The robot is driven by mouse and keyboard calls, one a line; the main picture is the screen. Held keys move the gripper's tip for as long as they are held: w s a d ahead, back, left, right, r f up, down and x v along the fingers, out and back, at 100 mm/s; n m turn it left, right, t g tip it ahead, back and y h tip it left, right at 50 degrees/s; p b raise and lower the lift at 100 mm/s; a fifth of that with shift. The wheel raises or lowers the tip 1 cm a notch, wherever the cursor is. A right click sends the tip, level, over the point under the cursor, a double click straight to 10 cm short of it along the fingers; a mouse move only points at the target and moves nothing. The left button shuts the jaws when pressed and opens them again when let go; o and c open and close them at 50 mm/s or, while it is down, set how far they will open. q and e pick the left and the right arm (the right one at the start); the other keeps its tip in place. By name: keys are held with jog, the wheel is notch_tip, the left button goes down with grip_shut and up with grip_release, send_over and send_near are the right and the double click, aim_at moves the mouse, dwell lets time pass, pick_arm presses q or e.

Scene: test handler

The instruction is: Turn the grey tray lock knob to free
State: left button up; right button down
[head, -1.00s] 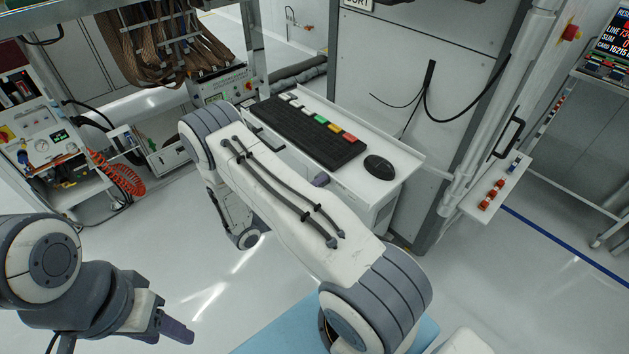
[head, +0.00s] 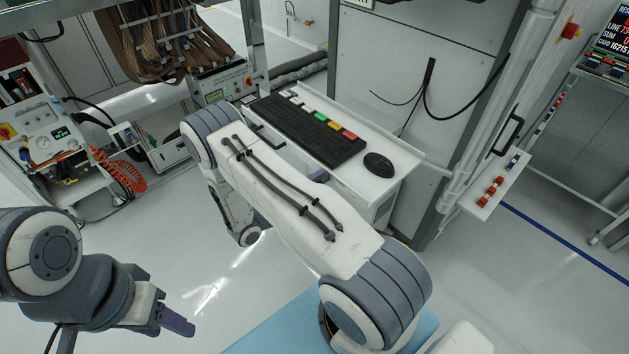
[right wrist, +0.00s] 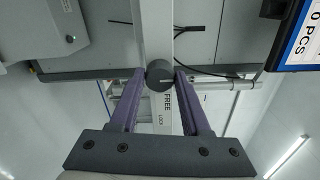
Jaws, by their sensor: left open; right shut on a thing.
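The grey knob (right wrist: 159,78) is round and dark, on a pale upright bar in the right wrist view. The words FREE and LOCK are printed on the bar near it. A pale mark shows on its face, too small to read its direction surely. My right gripper (right wrist: 160,72) has its two purple fingers on either side of the knob and is shut on it. In the head view my right arm hides the knob; only a bit of purple finger shows past the arm. My left gripper (head: 178,322) is open and empty at lower left, over the floor.
A white shelf (head: 385,190) with a black keyboard (head: 300,130) and a mouse (head: 379,164) is just behind my right arm. A red coiled hose (head: 122,176) hangs at left. A panel with red switches (head: 490,190) is at right. The floor in front is clear.

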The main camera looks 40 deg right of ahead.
jog(key=shift+c, duration=1.8)
grip_release()
jog(key=a+b, duration=0.2)
jog(key=a, duration=0.8)
jog(key=shift+s+a, duration=0.25)
jog(key=shift+s, duration=0.15)
